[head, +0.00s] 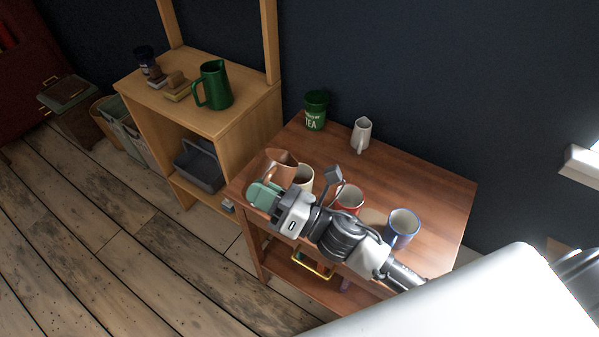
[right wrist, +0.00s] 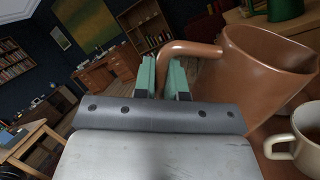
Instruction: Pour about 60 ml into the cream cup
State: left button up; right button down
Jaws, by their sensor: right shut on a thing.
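My right gripper (head: 264,192) has its green fingers shut on the handle of a copper-brown jug (head: 283,159). In the right wrist view the fingers (right wrist: 164,78) close around the handle and the jug (right wrist: 262,68) stands to their right. The jug is at the left end of the wooden table; I cannot tell whether it touches the top. The cream cup (head: 305,176) stands just right of the jug, partly hidden by my gripper, and shows in the right wrist view (right wrist: 300,138). No stream shows, and neither vessel's contents can be made out. My left gripper is out of view.
A red cup (head: 349,198) and a blue cup (head: 402,227) stand along the table's front, near my right arm. A green tea container (head: 315,112) and a white pitcher (head: 361,133) stand at the back. The table's right part (head: 440,195) is clear. A green jug (head: 216,86) stands on the left shelf.

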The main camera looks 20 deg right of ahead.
jog(key=s+a+f+n+g, duration=0.1)
jog(key=a+f+n, duration=0.1)
jog(key=f, duration=0.3)
jog(key=s+a+f+n+g+h, duration=0.1)
jog(key=a+f+n+g, duration=0.1)
jog(key=f+n, duration=0.3)
jog(key=shift+s+a+n+b, duration=0.15)
jog(key=shift+a+n+b, duration=0.2)
jog(key=shift+a, duration=0.25)
jog(key=shift+f, duration=0.15)
